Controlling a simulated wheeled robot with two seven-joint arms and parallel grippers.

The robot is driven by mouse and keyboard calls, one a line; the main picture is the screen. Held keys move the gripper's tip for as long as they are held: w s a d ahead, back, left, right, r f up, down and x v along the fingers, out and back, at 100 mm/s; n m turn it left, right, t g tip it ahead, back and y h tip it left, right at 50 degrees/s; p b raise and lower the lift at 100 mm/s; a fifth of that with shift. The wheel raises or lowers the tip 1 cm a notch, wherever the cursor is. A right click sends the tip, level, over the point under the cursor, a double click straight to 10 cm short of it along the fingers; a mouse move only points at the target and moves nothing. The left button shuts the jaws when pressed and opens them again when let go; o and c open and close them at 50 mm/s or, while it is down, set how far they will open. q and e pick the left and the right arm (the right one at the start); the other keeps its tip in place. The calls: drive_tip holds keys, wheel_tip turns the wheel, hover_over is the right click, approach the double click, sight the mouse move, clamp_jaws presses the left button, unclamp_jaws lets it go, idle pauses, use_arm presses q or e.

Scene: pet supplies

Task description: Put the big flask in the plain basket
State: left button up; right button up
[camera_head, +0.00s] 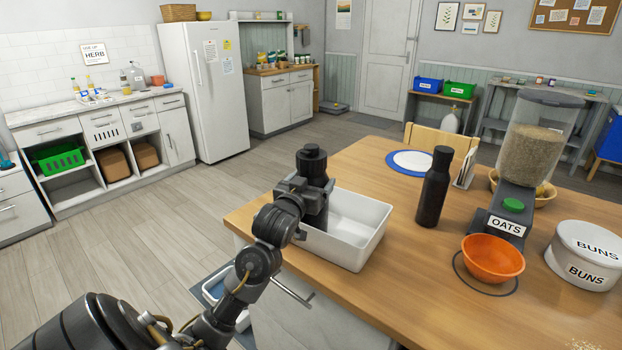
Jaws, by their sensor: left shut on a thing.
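My left gripper (304,192) is shut on a dark flask with a black cap (312,164). It holds the flask upright at the left end of a plain white basket (366,242) on the wooden table. The flask's lower part overlaps the basket in the picture, and I cannot tell whether it touches the floor of the basket. A second, slimmer black flask (434,190) stands upright on the table, right of the basket. The visible part of the basket is empty. My right gripper is not in view.
On the table (400,300) are an orange bowl (492,258), an oats dispenser (512,205), a white buns tin (585,255) and a blue-rimmed plate (412,162). The table is clear in front of the basket and the slim flask.

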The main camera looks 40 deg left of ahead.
use_arm(q)
drive_tip(key=shift+r, duration=0.1)
drive_tip(key=o, duration=1.8)
drive_tip(key=shift+o, duration=0.8)
drive_tip(key=shift+s+d, duration=0.15)
drive_tip(key=shift+s, duration=0.15)
drive_tip(key=p+v, duration=0.5)
drive_tip(key=v, duration=0.6)
drive_tip(key=shift+s, duration=0.2)
